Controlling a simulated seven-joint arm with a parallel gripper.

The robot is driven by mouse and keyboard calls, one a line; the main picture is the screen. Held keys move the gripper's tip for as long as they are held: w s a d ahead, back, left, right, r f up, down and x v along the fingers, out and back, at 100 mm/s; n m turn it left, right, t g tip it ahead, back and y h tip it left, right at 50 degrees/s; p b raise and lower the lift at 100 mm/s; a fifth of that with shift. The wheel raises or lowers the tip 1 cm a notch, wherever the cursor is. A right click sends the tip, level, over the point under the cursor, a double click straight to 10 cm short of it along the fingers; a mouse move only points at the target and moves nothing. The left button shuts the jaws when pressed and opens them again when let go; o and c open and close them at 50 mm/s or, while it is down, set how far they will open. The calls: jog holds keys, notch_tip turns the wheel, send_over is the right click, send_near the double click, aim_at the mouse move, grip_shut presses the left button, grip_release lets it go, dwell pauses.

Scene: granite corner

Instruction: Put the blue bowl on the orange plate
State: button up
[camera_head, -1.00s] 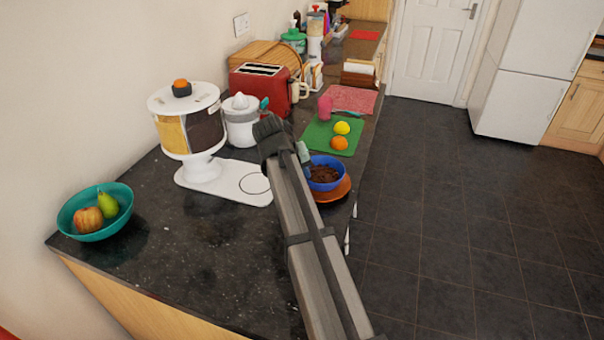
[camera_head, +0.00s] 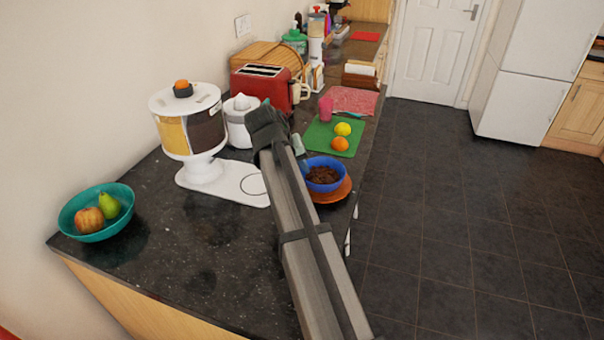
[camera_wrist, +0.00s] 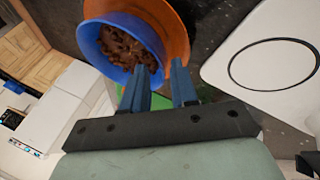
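The blue bowl (camera_head: 323,186) with brown pieces inside appears to sit on the orange plate (camera_head: 336,196) near the counter's right edge. The bowl is upright and toward the plate's back left. In the wrist view the bowl (camera_wrist: 110,68) covers part of the plate (camera_wrist: 178,42). My gripper (camera_wrist: 160,68) is open; its two blue fingers are apart, one tip over the bowl's rim and the other outside it. Whether they touch the bowl I cannot tell. In the head view my gripper (camera_head: 299,152) is just left of the bowl, partly hidden by my arm.
A green board (camera_head: 322,142) with a lemon (camera_head: 343,129) and an orange (camera_head: 340,144) lies behind the bowl. A white dispenser (camera_head: 190,125) and a teal fruit bowl (camera_head: 97,218) stand to the left. The front counter (camera_head: 215,245) is clear.

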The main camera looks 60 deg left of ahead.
jog(key=v, duration=0.8)
jog(key=shift+r, duration=0.15)
